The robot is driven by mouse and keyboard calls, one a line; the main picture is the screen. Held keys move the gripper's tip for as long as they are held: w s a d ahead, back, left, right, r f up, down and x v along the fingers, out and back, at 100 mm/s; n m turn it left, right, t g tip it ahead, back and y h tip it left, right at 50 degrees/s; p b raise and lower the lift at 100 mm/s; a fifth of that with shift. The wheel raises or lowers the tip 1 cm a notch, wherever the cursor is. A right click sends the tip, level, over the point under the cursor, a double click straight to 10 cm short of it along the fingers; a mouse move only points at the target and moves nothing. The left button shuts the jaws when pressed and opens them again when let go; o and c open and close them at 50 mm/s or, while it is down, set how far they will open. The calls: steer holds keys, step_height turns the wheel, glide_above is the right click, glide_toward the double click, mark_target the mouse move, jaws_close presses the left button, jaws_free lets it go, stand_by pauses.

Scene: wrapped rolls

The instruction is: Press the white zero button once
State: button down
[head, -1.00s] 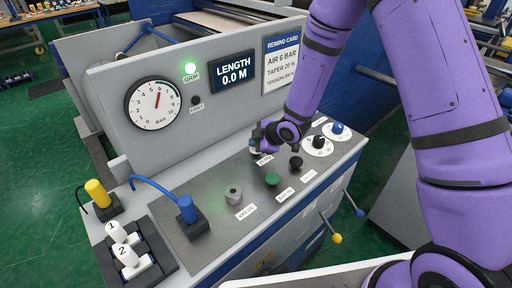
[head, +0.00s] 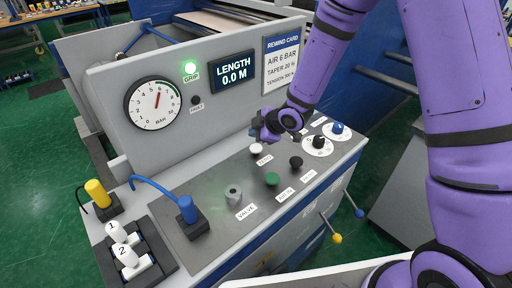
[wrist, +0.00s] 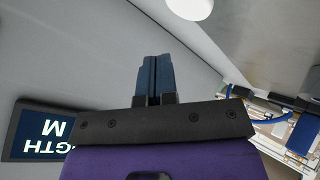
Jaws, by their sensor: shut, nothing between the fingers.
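The white zero button (head: 256,149) stands on the sloped grey panel, above its small label, and is now in clear view. My gripper (head: 261,136) is just above and behind it in the head view, with a small gap that looks clear of the button. In the wrist view my gripper's dark blue fingers (wrist: 154,75) are shut together with nothing between them. A white round cap (wrist: 190,8), which looks like the zero button, shows at that view's top edge. The length display (head: 233,71) reads 0.0 M.
A black knob (head: 296,162), a green button (head: 272,179) and a grey valve knob (head: 233,195) stand near the zero button. Two dials (head: 319,143) are to the right. The upright panel holds a pressure gauge (head: 153,105) and a lit green lamp (head: 190,67).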

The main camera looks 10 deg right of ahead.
steer(key=shift+r, duration=1.2)
steer(key=shift+d+r, duration=0.1)
steer(key=shift+r, duration=0.05)
steer(key=s+d+r+m+t+h, duration=0.1)
steer(key=s+d+r+m+h, duration=0.25)
steer(key=d+r, duration=0.45)
steer(key=s+d+r+m+h, duration=0.25)
steer(key=d+r+m, duration=0.35)
steer(key=r, duration=0.5)
steer(key=s+d+r+m, duration=0.2)
steer(key=s+r, duration=0.1)
steer(key=s, duration=0.5)
steer(key=s+d+r+m+g, duration=0.1)
steer(key=s+d+r+m, duration=0.2)
steer(key=s, duration=0.6)
steer(key=s+d+r+m+g, duration=0.1)
steer(key=s+d+r+m, duration=0.2)
steer(key=s, duration=0.6)
steer(key=shift+r+h, duration=0.3)
steer(key=shift+r, duration=0.1)
